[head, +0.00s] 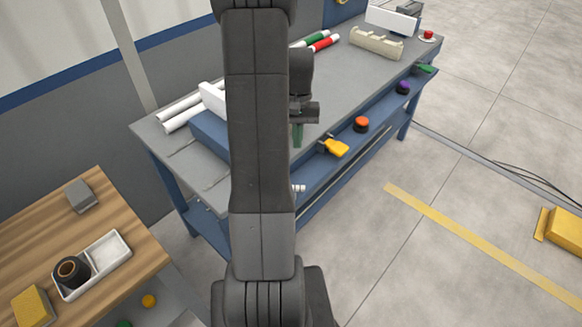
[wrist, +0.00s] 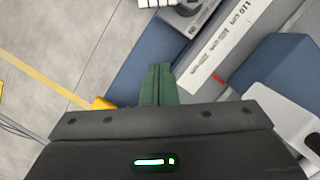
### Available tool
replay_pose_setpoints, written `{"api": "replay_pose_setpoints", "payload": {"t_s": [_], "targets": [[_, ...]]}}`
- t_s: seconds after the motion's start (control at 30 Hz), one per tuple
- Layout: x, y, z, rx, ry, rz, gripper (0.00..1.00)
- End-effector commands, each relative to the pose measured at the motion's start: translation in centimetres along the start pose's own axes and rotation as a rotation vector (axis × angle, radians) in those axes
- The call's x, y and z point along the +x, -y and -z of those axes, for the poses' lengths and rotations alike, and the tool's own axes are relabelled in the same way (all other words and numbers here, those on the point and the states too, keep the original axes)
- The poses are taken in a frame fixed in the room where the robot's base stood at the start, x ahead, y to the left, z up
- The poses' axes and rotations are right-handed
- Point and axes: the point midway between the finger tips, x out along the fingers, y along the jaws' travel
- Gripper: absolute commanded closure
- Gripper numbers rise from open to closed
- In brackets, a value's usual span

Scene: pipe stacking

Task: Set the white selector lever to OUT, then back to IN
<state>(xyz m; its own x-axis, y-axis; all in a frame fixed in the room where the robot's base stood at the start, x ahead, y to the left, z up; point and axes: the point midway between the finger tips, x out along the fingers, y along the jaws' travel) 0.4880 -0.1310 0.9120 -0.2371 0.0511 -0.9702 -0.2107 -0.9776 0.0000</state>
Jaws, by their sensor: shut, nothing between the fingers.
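My gripper (wrist: 158,85) shows its green fingers pressed together in the wrist view, with nothing between them. In the head view the gripper (head: 298,135) points down at the front edge of the bench, partly hidden by my arm. A small white ribbed piece (head: 299,188) shows low on the bench front, just right of my arm. A white ribbed piece (wrist: 157,3) also shows at the top edge of the wrist view, beyond the fingertips and apart from them. I cannot tell whether either is the selector lever.
The blue bench front carries a yellow handle (head: 335,147), an orange knob (head: 361,124) and a purple knob (head: 403,87). White pipes (head: 180,118) lie on the bench top (head: 345,85). A wooden table (head: 120,210) stands at left. The floor at right is mostly clear.

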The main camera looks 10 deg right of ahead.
Motion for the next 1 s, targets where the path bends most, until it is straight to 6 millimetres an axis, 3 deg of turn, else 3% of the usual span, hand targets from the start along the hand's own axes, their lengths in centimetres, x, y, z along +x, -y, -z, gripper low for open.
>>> {"api": "replay_pose_setpoints", "payload": {"t_s": [0.43,0.7,1.0], "targets": [[9.2,0.0,-0.2,-0.001,0.006,-0.001,1.00],[9.5,0.1,-3.5,-0.002,0.000,0.000,1.00],[9.7,0.0,-4.0,-0.002,0.000,0.000,1.00]]}}
